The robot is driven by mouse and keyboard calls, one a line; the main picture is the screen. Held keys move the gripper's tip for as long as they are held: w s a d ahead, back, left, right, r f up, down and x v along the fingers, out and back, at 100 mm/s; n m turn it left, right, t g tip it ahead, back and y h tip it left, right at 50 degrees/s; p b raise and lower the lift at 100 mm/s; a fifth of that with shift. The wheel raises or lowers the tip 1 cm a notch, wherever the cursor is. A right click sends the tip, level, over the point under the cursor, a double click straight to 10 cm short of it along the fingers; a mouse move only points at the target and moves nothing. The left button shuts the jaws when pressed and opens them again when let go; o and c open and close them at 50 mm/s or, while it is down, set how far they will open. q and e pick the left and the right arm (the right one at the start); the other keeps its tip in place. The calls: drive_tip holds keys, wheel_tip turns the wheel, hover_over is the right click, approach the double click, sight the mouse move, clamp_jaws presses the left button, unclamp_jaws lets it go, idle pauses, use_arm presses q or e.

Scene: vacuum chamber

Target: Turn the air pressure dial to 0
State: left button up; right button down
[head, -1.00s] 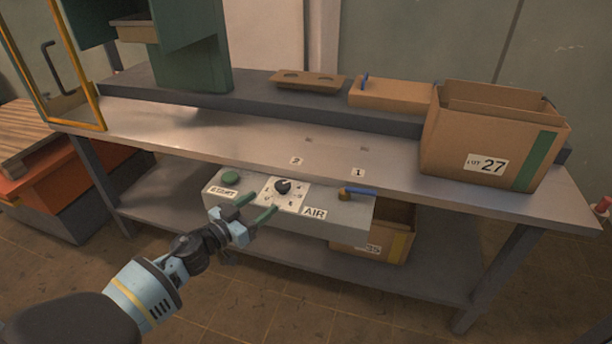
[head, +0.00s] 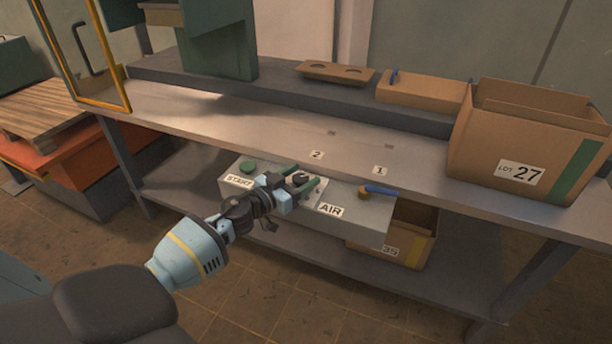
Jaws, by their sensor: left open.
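The black air pressure dial (head: 300,179) sits on a white scale plate on top of the grey control box (head: 352,226). The box hangs at the front of the workbench and bears an AIR label (head: 331,210). My left gripper (head: 304,177) is open, and its green-tipped fingers are around or just above the dial, one on the far side and one on the near side. I cannot tell whether they touch it. The gripper hides most of the scale plate, so the dial's setting cannot be read. My right gripper is not in view.
A green START button (head: 248,167) is on the box left of the dial, and a blue-handled valve (head: 379,190) is on its right. The workbench top (head: 240,118) is just behind. A LOT 27 carton (head: 480,160) stands on the bench at right.

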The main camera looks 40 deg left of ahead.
use_arm(q)
drive_tip(key=shift+w+d, duration=0.15)
drive_tip(key=shift+w, duration=0.75)
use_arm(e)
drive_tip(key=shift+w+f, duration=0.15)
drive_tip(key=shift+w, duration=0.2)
